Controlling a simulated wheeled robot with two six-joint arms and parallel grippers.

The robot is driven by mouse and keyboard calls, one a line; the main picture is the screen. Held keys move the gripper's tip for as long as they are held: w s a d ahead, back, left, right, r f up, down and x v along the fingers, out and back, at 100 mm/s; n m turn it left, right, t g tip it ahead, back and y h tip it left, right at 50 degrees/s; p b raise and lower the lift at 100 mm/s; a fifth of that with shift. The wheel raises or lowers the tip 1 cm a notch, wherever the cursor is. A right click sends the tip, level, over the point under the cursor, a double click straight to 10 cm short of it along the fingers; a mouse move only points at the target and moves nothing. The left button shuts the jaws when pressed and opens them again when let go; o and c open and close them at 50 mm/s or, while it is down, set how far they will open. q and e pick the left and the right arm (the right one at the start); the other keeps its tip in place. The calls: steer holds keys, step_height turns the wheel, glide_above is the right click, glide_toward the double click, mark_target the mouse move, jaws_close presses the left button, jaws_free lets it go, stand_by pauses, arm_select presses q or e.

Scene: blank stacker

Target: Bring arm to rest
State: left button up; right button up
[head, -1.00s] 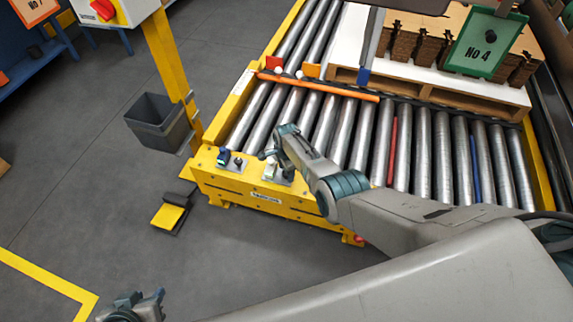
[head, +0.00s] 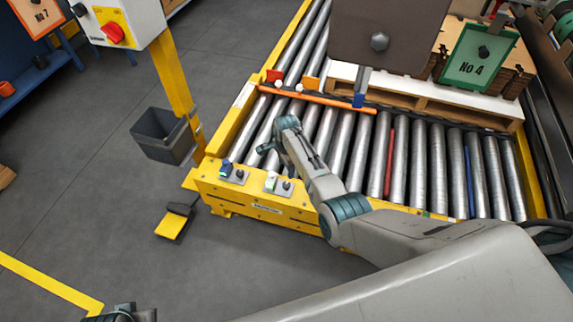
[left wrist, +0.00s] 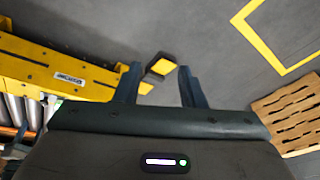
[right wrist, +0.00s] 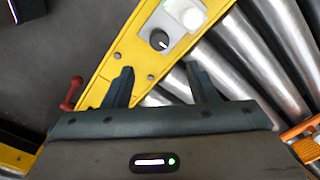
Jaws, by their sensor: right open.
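My right gripper (head: 268,148) is over the front end of the roller conveyor (head: 345,150), above the yellow front beam (head: 262,208). In the right wrist view its fingers (right wrist: 160,70) are spread and hold nothing. The beam's white switch (right wrist: 184,12) and black knob (right wrist: 159,39) lie beyond the fingertips, apart from them. My left gripper (head: 120,314) shows only in part at the bottom of the head view. In the left wrist view its fingers (left wrist: 160,70) are apart and empty, above the floor.
A grey bin (head: 160,135) hangs on a yellow post (head: 172,85). A yellow and black foot pedal (head: 174,222) lies on the floor. A pallet (head: 455,107) with brown stacks and a green No 4 sign (head: 478,58) stands on the rollers. Floor at left is mostly clear.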

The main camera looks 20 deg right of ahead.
steer(key=shift+f, duration=0.1)
stand_by(0.3)
